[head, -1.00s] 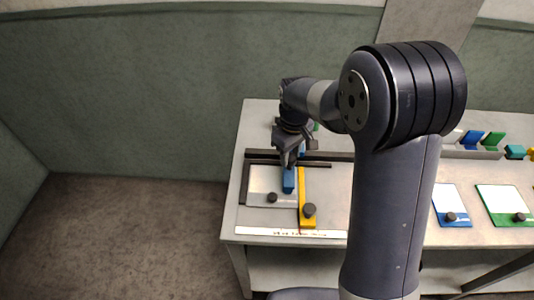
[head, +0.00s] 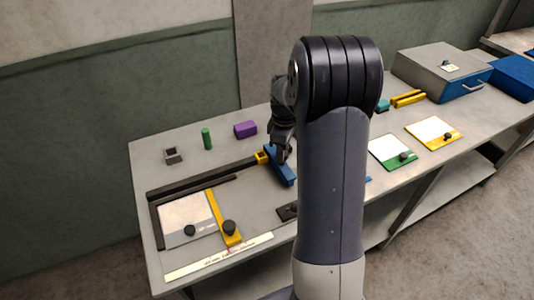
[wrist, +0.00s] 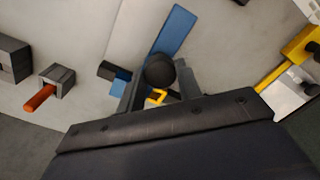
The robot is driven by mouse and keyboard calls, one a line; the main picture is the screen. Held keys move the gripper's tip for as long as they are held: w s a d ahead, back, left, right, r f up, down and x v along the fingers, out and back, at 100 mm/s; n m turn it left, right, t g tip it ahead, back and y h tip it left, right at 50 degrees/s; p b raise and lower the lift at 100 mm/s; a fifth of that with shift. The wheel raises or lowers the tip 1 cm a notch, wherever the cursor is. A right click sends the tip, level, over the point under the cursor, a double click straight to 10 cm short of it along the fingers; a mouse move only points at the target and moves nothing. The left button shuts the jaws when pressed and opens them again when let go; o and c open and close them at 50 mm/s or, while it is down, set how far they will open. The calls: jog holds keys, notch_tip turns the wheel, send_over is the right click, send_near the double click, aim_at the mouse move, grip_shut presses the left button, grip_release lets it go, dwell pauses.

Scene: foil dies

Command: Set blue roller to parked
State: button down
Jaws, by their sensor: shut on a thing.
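The blue roller (head: 281,170) is a long blue bar, held at its far part by my gripper (head: 283,152) near the right end of the dark rail. In the wrist view the blue bar (wrist: 173,32) runs up from a round black knob (wrist: 160,70). The fingers of my gripper (wrist: 158,85) stand on both sides of that knob, shut on it. A small yellow bracket (head: 262,157) sits at the rail's end, touching or just beside the bar; I cannot tell which. I cannot tell whether the bar rests on the table or hangs just above it.
A dark rail (head: 200,178) borders a pale plate (head: 186,216) and a yellow bar (head: 224,220) with a black knob. Behind stand a green cylinder (head: 207,138), a purple block (head: 245,129) and a grey holder (head: 173,155).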

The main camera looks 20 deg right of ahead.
jog(key=shift+d, duration=0.35)
jog(key=c, duration=1)
grip_release()
jog(key=shift+d, duration=0.1)
notch_tip(320, 180, up, 11)
jog(key=shift+b, duration=0.4)
jog(key=shift+f, duration=0.2)
jog(key=f, duration=0.7)
jog(key=a+f, duration=0.1)
jog(key=f, duration=0.2)
jog(key=shift+f+p, duration=0.35)
jog(key=shift+p, duration=0.05)
jog(key=shift+a, duration=0.55)
